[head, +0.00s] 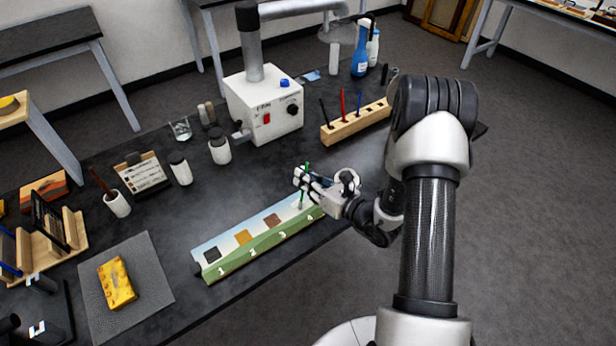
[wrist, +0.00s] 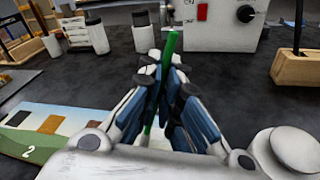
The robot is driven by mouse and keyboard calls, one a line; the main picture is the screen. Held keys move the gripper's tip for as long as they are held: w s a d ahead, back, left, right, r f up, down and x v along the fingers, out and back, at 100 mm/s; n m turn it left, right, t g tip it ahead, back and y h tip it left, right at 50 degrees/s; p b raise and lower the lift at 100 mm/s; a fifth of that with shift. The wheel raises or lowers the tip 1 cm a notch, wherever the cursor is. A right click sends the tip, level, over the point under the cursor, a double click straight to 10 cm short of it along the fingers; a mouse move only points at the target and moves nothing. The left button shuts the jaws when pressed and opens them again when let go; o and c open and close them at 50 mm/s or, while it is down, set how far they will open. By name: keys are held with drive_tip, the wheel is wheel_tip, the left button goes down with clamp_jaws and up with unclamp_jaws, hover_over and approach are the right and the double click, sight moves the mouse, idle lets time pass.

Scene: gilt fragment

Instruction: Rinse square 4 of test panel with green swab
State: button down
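The test panel (head: 264,242) lies on the dark table, a long strip with a green lower band numbered 1 to 4 and coloured squares beside the numbers. Squares 1 to 3 show as dark, orange and brown patches. My gripper (head: 305,180) is over the panel's right end, by number 4, and largely covers square 4. It is shut on the green swab (wrist: 171,45), whose green shaft stands roughly upright between the fingers in the wrist view. The swab's lower end seems to reach down at square 4; I cannot tell whether it touches.
A wooden rack (head: 352,122) holds red, blue and black sticks behind the panel. A white machine box (head: 262,105), white bottles (head: 219,150) and a glass beaker (head: 181,129) stand farther back. A yellow fragment (head: 117,283) lies on a grey mat (head: 150,265) at left.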

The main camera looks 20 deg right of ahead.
drive_tip(key=shift+s+a+f, duration=0.1)
drive_tip(key=shift+s+a, duration=0.1)
drive_tip(key=shift+a, duration=0.35)
drive_tip(key=shift+w+d, duration=0.25)
drive_tip(key=shift+d, duration=0.4)
drive_tip(key=shift+w+d, duration=0.2)
drive_tip(key=shift+d, duration=0.4)
drive_tip(key=shift+s+a, duration=0.25)
drive_tip(key=shift+a, duration=0.4)
drive_tip(key=shift+s+a, duration=0.2)
drive_tip(key=shift+a, duration=0.4)
wheel_tip(320, 180, up, 4)
drive_tip(key=p, duration=0.2)
drive_tip(key=shift+p, duration=0.4)
drive_tip(key=shift+w, duration=0.1)
